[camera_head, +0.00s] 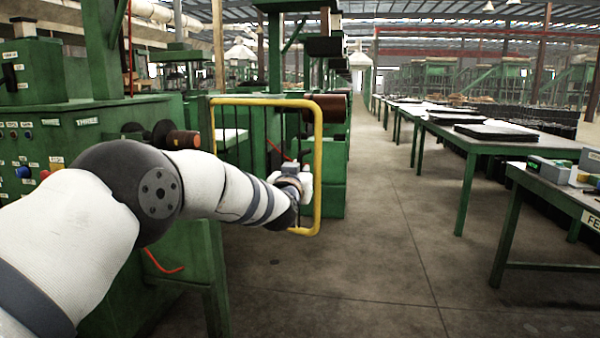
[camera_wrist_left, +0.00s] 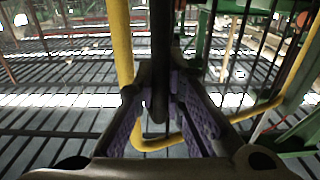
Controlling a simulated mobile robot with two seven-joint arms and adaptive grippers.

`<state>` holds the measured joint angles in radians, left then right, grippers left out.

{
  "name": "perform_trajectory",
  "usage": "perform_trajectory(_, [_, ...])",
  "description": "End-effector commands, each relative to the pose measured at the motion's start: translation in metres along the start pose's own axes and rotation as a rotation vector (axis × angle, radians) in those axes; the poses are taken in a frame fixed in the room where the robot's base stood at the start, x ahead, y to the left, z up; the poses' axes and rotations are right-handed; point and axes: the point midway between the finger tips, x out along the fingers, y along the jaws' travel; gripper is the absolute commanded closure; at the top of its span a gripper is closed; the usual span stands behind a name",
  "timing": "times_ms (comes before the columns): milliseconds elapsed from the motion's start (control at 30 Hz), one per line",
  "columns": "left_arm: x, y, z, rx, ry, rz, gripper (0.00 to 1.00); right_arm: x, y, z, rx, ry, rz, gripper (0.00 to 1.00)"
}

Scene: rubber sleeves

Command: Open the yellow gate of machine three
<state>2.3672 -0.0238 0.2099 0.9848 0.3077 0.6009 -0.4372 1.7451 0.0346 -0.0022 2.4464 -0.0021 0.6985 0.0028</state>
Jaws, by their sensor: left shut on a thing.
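Machine three (camera_head: 70,150) is the green cabinet at the left, with a "THREE" label and control buttons. The yellow gate (camera_head: 319,140) is a rounded tube frame with dark bars, and it stands out from the machine's side toward the aisle. My left arm reaches across to the gate's outer upright. My left gripper (camera_head: 306,184) is shut on a dark upright bar (camera_wrist_left: 160,60) beside the yellow tube; the bar looks like the gate's handle. The yellow tube also shows in the left wrist view (camera_wrist_left: 122,45). My arm hides part of the gate's lower left. My right gripper is not in view.
Green tables (camera_head: 475,145) with dark sheets line the right side. A nearer table (camera_head: 540,186) holds small tools at the right edge. The concrete aisle (camera_head: 370,240) between machine and tables is clear. More green machinery stands behind the gate.

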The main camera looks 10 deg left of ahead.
Motion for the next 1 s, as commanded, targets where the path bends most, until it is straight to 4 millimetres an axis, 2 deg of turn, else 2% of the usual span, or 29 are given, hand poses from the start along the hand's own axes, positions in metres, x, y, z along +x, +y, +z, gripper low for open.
perform_trajectory(333, [0.0, 0.002, 0.0, -0.002, 0.0, 0.002, 1.0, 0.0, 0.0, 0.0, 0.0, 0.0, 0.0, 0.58])
perform_trajectory(367, [0.0, 0.002, 0.0, -0.002, 0.0, 0.002, 0.83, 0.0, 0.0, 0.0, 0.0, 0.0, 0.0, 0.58])
perform_trajectory(433, [0.0, 0.001, 0.0, -0.002, 0.0, 0.002, 0.69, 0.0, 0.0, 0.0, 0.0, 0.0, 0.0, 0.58])
perform_trajectory(767, [-0.002, 0.0, 0.0, 0.0, -0.001, 0.0, 0.69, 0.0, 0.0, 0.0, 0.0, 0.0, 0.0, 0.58])
perform_trajectory(867, [-0.01, 0.001, 0.0, 0.001, -0.001, 0.0, 0.69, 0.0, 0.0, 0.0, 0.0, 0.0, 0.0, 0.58])
perform_trajectory(1000, [-0.038, 0.001, -0.001, 0.001, -0.002, 0.002, 0.69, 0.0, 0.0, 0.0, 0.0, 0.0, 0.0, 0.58])
